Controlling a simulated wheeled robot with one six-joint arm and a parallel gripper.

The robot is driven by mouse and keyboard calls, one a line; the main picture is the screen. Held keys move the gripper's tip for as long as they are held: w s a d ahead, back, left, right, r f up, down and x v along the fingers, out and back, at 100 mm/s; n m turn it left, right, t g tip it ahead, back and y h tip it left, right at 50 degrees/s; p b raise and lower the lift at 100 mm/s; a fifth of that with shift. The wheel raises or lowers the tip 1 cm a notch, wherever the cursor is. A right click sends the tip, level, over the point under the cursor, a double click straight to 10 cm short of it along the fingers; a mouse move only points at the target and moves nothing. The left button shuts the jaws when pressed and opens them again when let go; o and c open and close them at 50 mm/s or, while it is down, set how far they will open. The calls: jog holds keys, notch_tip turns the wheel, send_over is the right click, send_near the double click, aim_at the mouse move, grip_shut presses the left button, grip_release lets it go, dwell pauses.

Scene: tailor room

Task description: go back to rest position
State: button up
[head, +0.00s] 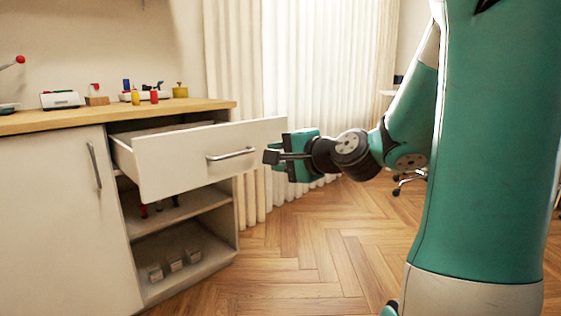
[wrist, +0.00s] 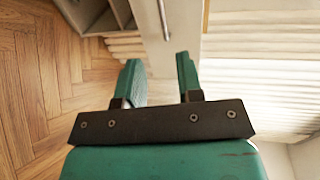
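My gripper (head: 272,156) is in front of the right end of a pulled-out white drawer (head: 178,165), close to its metal handle (head: 231,154) but apart from it. In the wrist view my gripper (wrist: 158,75) shows two green fingers with a clear gap between them and nothing held. The drawer front (wrist: 181,50) and its handle (wrist: 164,18) lie beyond the fingertips in that view. My arm reaches in from the right of the head view.
A wooden worktop (head: 120,113) above the drawer bears several small items, including a yellow bottle (head: 135,96). Open shelves (head: 175,212) are under the drawer. Curtains (head: 300,60) hang behind. The herringbone floor (head: 310,250) is clear in front.

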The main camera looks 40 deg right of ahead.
dwell(0.4)
jog(key=s+a+n+g+y+p, duration=0.35)
jog(key=a+n+g+y, duration=0.25)
jog(key=a+n, duration=0.8)
jog(key=s+a+n+g+h+p, duration=0.3)
jog(key=s+a+n+g+p, duration=0.2)
jog(key=s+a+n+g, duration=0.75)
jog(key=s+r+m+t+p, duration=0.2)
jog(key=s+r+t+p, duration=0.1)
jog(key=r+p, duration=3.3)
jog(key=shift+r+y+p, duration=0.3)
jog(key=shift+r+p, duration=0.05)
jog(key=shift+p, duration=0.5)
jog(key=shift+s+a, duration=0.1)
